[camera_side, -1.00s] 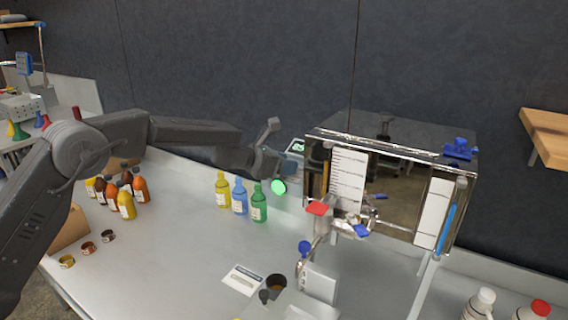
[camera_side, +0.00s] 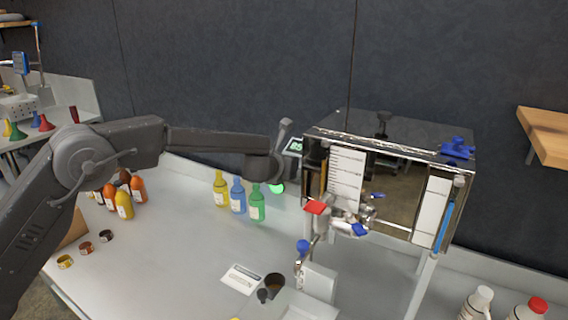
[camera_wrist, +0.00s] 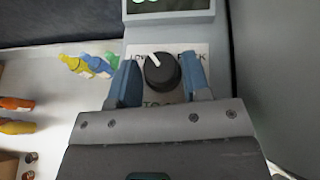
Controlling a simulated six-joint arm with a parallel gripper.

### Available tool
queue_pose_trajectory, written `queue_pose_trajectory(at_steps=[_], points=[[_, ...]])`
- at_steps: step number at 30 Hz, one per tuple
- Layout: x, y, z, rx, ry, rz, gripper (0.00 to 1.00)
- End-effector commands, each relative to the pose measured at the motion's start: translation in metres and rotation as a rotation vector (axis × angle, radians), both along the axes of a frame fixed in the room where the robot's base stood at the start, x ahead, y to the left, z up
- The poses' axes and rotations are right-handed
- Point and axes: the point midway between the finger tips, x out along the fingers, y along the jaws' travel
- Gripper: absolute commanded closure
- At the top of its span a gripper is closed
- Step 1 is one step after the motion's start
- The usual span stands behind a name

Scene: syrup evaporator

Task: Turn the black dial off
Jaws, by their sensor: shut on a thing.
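The black dial (camera_wrist: 161,74) is a round knob with a white pointer line, which points up and slightly left. It sits on a light panel (camera_wrist: 140,48) with printed labels around it, partly covered by my fingers. My gripper (camera_wrist: 160,66) has one blue-grey finger on each side of the dial and is shut on it. In the side view my gripper's end (camera_side: 285,150) is up against the control box left of the metal evaporator pan (camera_side: 400,190), and the dial is hidden there.
A lit display (camera_side: 296,146) is above the dial, and a green light (camera_side: 277,188) is just below my wrist. Yellow, blue (camera_side: 238,196) and green bottles stand below my forearm. A red-handled valve (camera_side: 316,208) is to the right.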

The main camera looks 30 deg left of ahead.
Motion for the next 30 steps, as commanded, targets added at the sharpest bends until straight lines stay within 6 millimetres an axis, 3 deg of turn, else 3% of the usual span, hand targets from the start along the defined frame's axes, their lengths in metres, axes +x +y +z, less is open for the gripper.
queue_pose_trajectory(at_steps=[9, 24, 25, 30], points=[[0.0004, -0.0013, -0.0004, -0.001, 0.000, 0.103, 0.80], [0.0000, -0.0012, -0.0001, -0.002, 0.001, 0.119, 0.80], [0.0000, -0.0012, -0.0002, -0.002, 0.001, 0.119, 0.53], [0.0000, -0.0013, -0.0001, -0.001, 0.001, 0.117, 0.40]])
